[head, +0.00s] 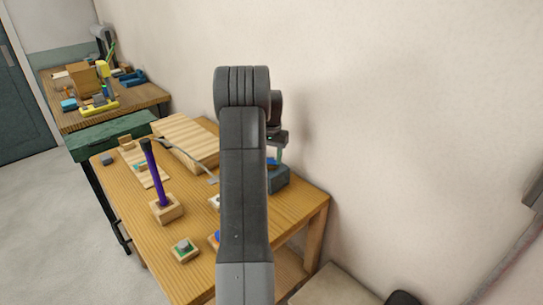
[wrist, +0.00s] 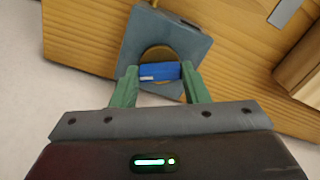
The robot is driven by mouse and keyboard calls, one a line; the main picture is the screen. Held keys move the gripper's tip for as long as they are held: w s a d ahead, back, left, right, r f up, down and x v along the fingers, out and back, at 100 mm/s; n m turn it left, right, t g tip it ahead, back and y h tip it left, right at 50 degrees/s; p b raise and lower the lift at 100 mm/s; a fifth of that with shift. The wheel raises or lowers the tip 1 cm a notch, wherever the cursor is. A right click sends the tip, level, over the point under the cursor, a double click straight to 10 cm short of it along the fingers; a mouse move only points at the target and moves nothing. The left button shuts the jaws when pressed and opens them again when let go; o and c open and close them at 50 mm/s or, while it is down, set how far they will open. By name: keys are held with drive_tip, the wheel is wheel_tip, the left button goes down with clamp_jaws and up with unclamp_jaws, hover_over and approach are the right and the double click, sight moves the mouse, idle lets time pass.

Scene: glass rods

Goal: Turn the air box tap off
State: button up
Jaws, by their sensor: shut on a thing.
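The air box (wrist: 136,34) is a blue-grey block on the wooden table. It carries a blue tap handle (wrist: 160,74) over a round brass-coloured disc. In the wrist view my gripper (wrist: 159,70) has its green fingers on either side of the handle, shut on it. The handle lies crosswise between the fingertips. In the head view the air box (head: 281,180) is at the table's wall side, partly hidden behind my arm. My gripper (head: 276,154) points down at it there, its fingertips hard to make out.
On the wooden table (head: 213,247), a purple rod (head: 154,172) leans in a wooden block (head: 167,208). A ribbed wooden board (head: 188,140) and a small block with a green-rimmed button (head: 184,249) are left of my arm. The wall is close behind the air box.

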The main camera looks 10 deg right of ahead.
drive_tip(key=m, duration=0.5)
drive_tip(key=shift+r, duration=0.1)
idle(0.5)
drive_tip(key=o, duration=1)
wheel_tip(320, 180, up, 14)
drive_tip(key=shift+f+b, duration=0.1)
drive_tip(key=shift+b, duration=0.35)
wheel_tip(320, 180, down, 14)
drive_tip(key=shift+p, duration=0.6)
